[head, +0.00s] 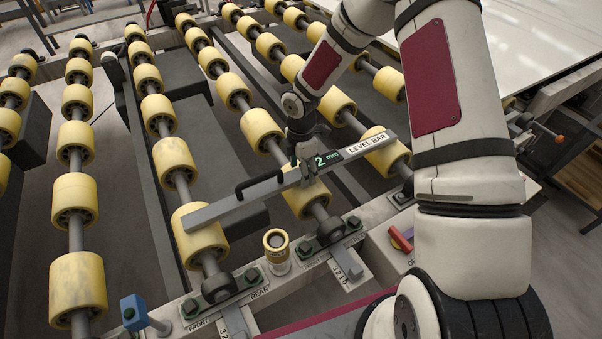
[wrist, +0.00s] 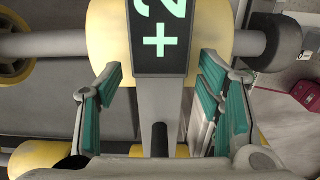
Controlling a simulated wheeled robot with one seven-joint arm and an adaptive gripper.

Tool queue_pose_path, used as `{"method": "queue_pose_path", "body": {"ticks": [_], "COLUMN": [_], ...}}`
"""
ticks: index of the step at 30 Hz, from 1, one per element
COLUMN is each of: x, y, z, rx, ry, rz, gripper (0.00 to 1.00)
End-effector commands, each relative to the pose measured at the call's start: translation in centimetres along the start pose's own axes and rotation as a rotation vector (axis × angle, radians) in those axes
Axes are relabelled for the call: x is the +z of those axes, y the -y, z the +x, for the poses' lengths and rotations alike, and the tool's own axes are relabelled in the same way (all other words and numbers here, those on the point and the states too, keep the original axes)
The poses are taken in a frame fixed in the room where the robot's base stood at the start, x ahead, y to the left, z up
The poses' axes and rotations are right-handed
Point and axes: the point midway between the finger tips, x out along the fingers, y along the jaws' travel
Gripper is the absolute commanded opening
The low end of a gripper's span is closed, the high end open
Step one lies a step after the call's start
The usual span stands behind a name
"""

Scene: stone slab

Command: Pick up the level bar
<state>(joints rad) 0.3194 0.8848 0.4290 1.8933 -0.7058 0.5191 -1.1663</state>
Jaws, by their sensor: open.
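The level bar (head: 222,204) is a long grey bar lying across the yellow rollers in the head view. It has a black handle, a dark display showing a 2 and "mm", and a "LEVEL BAR" label. In the wrist view the bar (wrist: 160,98) runs up the middle, with "+2" on its display and the dark handle end below. My gripper (head: 305,170) is at the bar, between the handle and the label. In the wrist view my gripper (wrist: 160,88) is open, its teal pads on either side of the bar with gaps. It hides part of the bar in the head view.
Rows of yellow rollers (head: 78,200) fill the left and middle. A yellow cylinder (head: 277,250) stands on the frame near the bar, with a blue knob (head: 133,311) at lower left and a red-handled part (head: 400,238) at right. A white slab (head: 540,38) lies at upper right.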

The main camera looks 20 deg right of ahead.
Motion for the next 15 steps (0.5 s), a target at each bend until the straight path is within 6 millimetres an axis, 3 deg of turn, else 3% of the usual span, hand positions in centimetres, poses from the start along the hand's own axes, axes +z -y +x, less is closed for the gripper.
{"method": "queue_pose_path", "body": {"ticks": [2,9,10,15], "x": [0.0,-0.01,-0.01,-0.01], "y": [0.0,0.0,0.0,-0.05], "z": [-0.02,-0.03,-0.03,-0.09], "rx": [0.0,0.0,0.0,0.001], "ry": [0.0,0.0,0.0,0.0], "rz": [0.0,0.0,0.0,0.0], "gripper": [0.59,0.04,0.0,0.0]}}
